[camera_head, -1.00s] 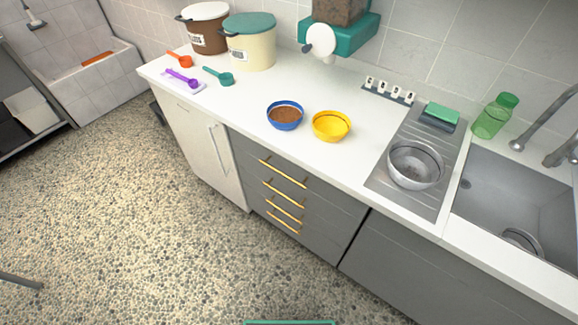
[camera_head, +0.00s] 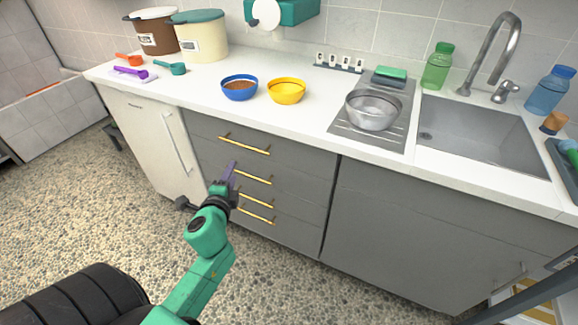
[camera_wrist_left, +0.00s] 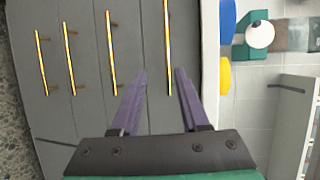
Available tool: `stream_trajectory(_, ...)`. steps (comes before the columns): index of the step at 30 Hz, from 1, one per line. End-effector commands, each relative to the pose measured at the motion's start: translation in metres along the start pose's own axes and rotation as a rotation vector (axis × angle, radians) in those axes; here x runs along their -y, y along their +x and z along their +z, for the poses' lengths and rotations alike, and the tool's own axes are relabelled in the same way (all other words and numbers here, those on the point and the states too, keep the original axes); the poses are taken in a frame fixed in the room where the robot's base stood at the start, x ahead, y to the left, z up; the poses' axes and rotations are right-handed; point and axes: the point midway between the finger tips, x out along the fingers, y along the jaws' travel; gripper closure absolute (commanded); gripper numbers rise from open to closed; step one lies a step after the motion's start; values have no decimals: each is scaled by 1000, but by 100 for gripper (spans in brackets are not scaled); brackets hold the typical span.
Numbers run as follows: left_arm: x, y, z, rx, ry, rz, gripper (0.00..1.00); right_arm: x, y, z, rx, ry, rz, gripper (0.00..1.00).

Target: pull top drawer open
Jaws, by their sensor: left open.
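The grey drawer unit has several stacked drawers with gold bar handles. The top drawer (camera_head: 290,157) is shut, and its handle (camera_head: 244,145) sits just under the counter. My left gripper (camera_head: 232,167) is open, with purple fingers, in front of the drawers and just below and left of the top handle in the head view. In the left wrist view the open fingers (camera_wrist_left: 161,71) point at the drawer fronts, and the top handle (camera_wrist_left: 168,40) lies between the tips in the picture. Contact cannot be told. My right gripper is not in view.
The white counter (camera_head: 210,114) holds a blue bowl (camera_head: 240,94) of brown food, a yellow bowl (camera_head: 286,97) and a metal bowl (camera_head: 372,116). A white cabinet door (camera_head: 150,140) is left of the drawers. Open pebbled floor (camera_head: 80,215) lies in front.

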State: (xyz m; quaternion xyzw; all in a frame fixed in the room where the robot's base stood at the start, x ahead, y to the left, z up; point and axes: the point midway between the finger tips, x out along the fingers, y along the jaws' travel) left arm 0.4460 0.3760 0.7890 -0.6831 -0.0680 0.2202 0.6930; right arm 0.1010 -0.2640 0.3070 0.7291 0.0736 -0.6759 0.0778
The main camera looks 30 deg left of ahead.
Motion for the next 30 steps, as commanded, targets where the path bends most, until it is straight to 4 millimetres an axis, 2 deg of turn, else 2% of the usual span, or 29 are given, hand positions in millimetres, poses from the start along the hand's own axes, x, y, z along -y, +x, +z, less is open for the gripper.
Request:
stream_trajectory(3, 14, 1, 1, 7, 25, -36, 55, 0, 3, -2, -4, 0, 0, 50)
stream_trajectory(5, 15, 9, 1, 6, 25, -36, 55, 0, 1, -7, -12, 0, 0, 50)
stream_trajectory(10, 17, 48, 1, 6, 24, -37, 55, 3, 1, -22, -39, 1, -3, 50)
stream_trajectory(15, 17, 95, 2, 7, 21, -35, 55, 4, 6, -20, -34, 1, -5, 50)
stream_trajectory(21, 17, 134, 2, 6, 19, -32, 55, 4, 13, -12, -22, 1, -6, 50)
stream_trajectory(24, 18, 142, 2, 6, 19, -32, 55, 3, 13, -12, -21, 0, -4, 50)
stream_trajectory(30, 18, 143, 2, 5, 19, -31, 55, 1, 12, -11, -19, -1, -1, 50)
